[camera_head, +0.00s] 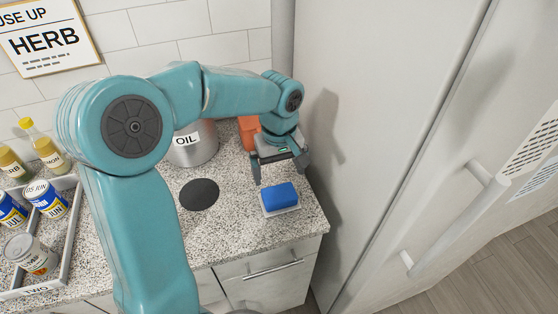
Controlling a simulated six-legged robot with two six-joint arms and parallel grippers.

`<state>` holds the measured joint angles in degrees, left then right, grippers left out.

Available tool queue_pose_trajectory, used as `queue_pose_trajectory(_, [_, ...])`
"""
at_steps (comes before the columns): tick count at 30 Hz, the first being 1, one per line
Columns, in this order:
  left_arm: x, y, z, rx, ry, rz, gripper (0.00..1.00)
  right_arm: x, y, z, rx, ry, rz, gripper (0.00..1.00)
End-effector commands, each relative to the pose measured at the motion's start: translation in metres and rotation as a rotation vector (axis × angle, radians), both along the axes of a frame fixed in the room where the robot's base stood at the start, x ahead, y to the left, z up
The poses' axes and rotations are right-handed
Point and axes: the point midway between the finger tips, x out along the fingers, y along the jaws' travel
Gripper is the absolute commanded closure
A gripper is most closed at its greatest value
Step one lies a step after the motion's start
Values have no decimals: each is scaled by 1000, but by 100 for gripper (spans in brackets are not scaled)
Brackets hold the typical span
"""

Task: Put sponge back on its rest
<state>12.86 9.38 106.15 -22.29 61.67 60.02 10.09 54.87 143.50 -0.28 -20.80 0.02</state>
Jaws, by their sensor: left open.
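A blue sponge (279,196) lies on a small white rest (286,210) near the right front corner of the speckled counter. My left gripper (280,169) is open just above and behind the sponge, its two dark fingers pointing down, with nothing between them. The fingertips look apart from the sponge, though the exact height is hard to tell. My right gripper does not show.
A dark round mat (199,194) lies left of the rest. Behind are a metal OIL container (193,150) and an orange object (247,131). A tray (66,238) with cans stands left. A tall white fridge (385,120) borders the right.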

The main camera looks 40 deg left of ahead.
Motion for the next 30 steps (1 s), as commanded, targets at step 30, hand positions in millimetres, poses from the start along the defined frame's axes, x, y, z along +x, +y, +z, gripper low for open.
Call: queue_pose_trajectory(30, [-1,-1,32,0,1,-1,0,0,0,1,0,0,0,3])
